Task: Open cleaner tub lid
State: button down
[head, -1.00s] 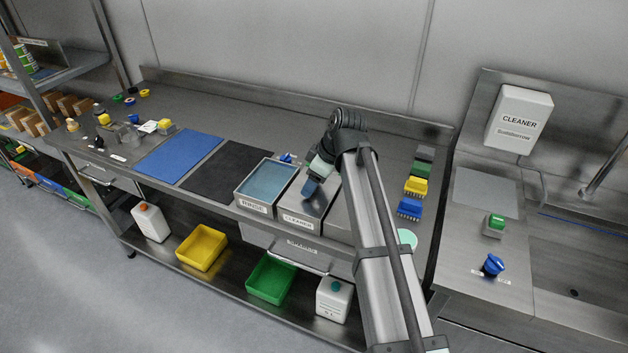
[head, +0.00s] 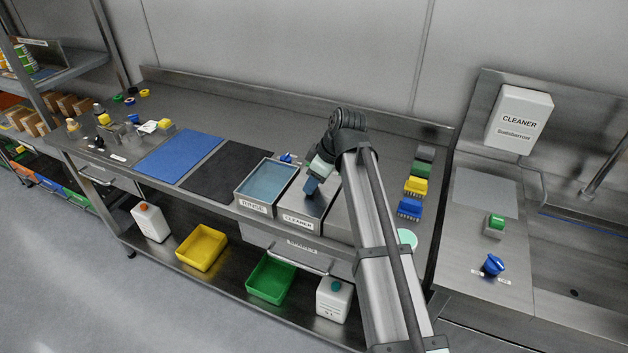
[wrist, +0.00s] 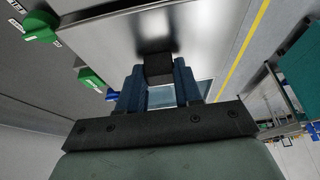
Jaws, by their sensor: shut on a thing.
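The cleaner tub (head: 299,222) stands on the steel bench, right of the rinse tub (head: 253,206), with its label facing front. Its flat steel lid (head: 317,206) covers it and looks level. My gripper (head: 311,187) is over the lid with its blue fingers pointing down. In the wrist view, my gripper (wrist: 158,90) has its blue fingers on either side of a dark block-shaped handle (wrist: 158,68) and is shut on it. The shiny lid (wrist: 120,35) spreads out beyond the handle.
The open rinse tub holds bluish liquid directly left. A black mat (head: 228,172) and a blue mat (head: 180,157) lie further left. Yellow (head: 415,187) and blue (head: 409,208) brushes lie to the right beyond my arm. A wall rises behind the bench.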

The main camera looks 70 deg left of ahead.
jog(key=w+d, duration=0.8)
jog(key=shift+w+d, duration=0.25)
jog(key=c, duration=0.8)
grip_release()
jog(key=shift+o, duration=0.2)
jog(key=v, duration=1.3)
jog(key=shift+r, duration=0.4)
jog(key=shift+w+d, duration=0.1)
